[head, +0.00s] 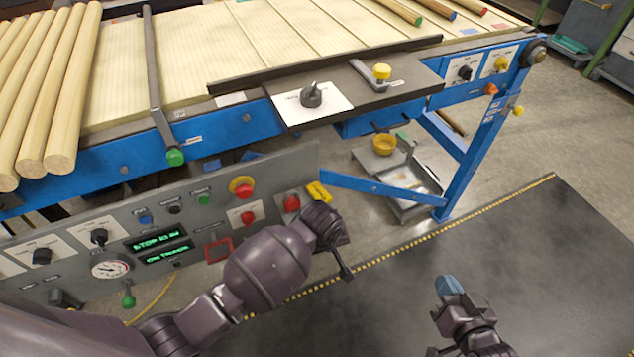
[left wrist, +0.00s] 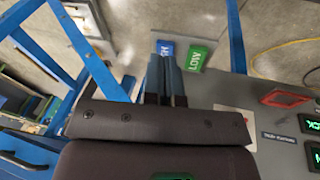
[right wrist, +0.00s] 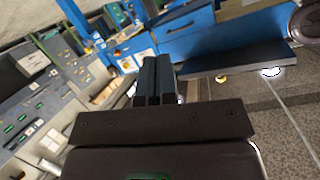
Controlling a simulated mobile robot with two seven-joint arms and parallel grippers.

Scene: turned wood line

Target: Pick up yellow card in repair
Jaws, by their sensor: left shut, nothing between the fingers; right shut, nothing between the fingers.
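A small yellow piece (head: 319,192) shows at the right end of the grey control panel, just above my left wrist in the head view. I cannot tell whether it is the yellow card. My left gripper (head: 347,270) is shut and empty, in front of the panel's right end. In the left wrist view its fingers (left wrist: 165,68) point toward a blue label (left wrist: 165,48) and a green label (left wrist: 196,58) reading LOW. No yellow card is clear there. My right gripper (head: 449,286) is shut and empty over the dark mat; its fingers (right wrist: 158,70) also show in the right wrist view.
The grey control panel (head: 60,273) has knobs, buttons and green displays. Behind it a blue-framed conveyor (head: 240,122) carries wooden rods (head: 72,90). The dark mat (head: 540,260) on the right is clear.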

